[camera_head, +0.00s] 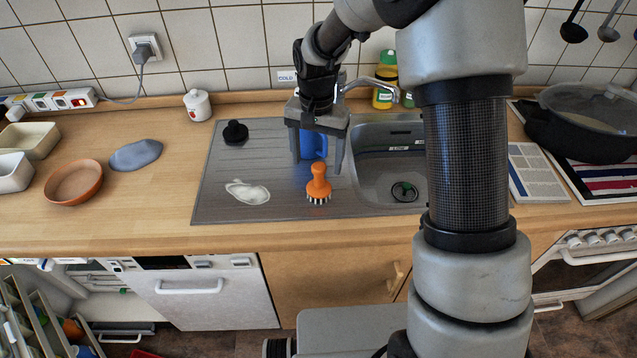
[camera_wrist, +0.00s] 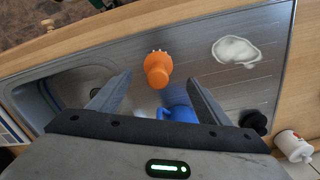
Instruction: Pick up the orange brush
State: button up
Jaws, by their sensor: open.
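The orange brush (camera_head: 319,184) stands on the metal drainboard just left of the sink basin, bristles down and knob up. It also shows in the wrist view (camera_wrist: 158,69), beyond and between the fingertips. My gripper (camera_head: 319,172) is open and empty above the drainboard, its fingers pointing down. In the head view the brush appears at the near side of the fingers, apart from them. A blue mug (camera_head: 313,146) stands behind the brush, partly hidden by my gripper. In the wrist view the mug (camera_wrist: 178,108) shows between the fingers, close to the palm.
A white cloth-like blob (camera_head: 247,192) and a black stopper-like object (camera_head: 235,132) lie on the drainboard. The sink basin (camera_head: 372,180) with its faucet (camera_head: 365,82) is to the right. An orange bowl (camera_head: 74,182) and grey-blue object (camera_head: 136,154) sit on the left counter.

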aim_at(319, 184)
notch_tip(319, 184, down, 4)
jog(key=shift+f, duration=0.2)
jog(key=shift+w+d+f+p, duration=0.15)
jog(key=shift+f+p, duration=0.15)
jog(key=shift+f, duration=1)
jog(key=shift+s+d+f+p, duration=0.1)
jog(key=shift+f+p, duration=0.15)
jog(key=shift+f, duration=1.05)
jog(key=shift+w, duration=0.1)
jog(key=c, duration=1.1)
